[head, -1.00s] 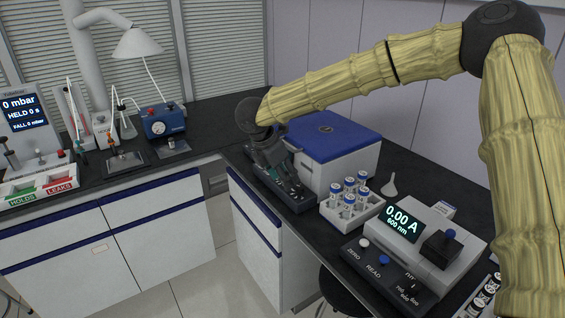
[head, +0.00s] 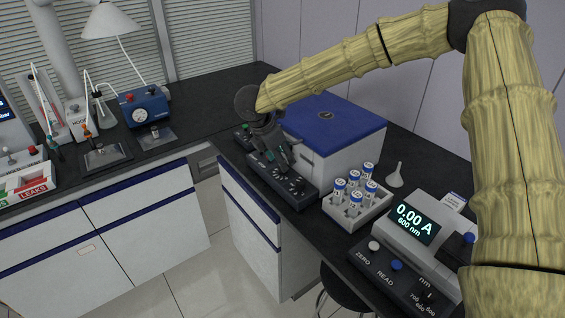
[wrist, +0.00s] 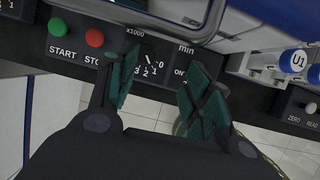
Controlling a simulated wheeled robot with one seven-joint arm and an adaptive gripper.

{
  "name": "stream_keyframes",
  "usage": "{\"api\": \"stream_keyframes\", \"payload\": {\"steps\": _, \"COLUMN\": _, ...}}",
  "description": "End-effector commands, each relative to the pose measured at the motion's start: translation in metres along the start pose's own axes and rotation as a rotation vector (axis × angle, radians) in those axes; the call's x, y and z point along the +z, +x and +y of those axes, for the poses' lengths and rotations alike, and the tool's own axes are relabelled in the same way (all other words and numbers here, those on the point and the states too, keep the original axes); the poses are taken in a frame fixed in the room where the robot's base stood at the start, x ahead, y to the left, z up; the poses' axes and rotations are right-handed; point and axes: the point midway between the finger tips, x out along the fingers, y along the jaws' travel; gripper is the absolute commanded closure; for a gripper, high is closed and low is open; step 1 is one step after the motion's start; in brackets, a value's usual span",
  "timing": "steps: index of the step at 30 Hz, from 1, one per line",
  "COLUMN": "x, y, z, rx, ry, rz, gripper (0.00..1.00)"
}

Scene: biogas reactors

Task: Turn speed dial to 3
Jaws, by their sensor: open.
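The speed dial (wrist: 147,62) is on a dark control panel (wrist: 70,58) in the wrist view, under the mark "x1000", with the numerals 3, 2 and 1 below it. A light pointer line shows on it; its exact setting is hard to read. My gripper (wrist: 160,78) is open, its left finger close to the dial and partly over its left side, its right finger over the "min" area. Contact cannot be told. In the head view my gripper (head: 275,164) hangs over the panel (head: 292,192) in front of the blue-lidded white centrifuge (head: 345,150).
A green START button (wrist: 55,27) and a red STOP button (wrist: 94,38) lie left of the dial. A rack of blue-capped tubes (head: 345,213) and a photometer (head: 425,235) stand to the right on the dark bench. A funnel (head: 396,176) stands behind the rack.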

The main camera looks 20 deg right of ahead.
Motion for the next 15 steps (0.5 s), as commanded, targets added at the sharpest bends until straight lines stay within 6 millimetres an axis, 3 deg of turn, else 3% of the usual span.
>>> {"api": "stream_keyframes", "payload": {"steps": 6, "x": -0.001, "y": 0.038, "z": 0.011, "rx": -0.013, "ry": -0.005, "rz": 0.004, "gripper": 0.5}}
{"api": "stream_keyframes", "payload": {"steps": 15, "x": -0.002, "y": 0.048, "z": 0.008, "rx": -0.007, "ry": -0.005, "rz": 0.002, "gripper": 0.5}}
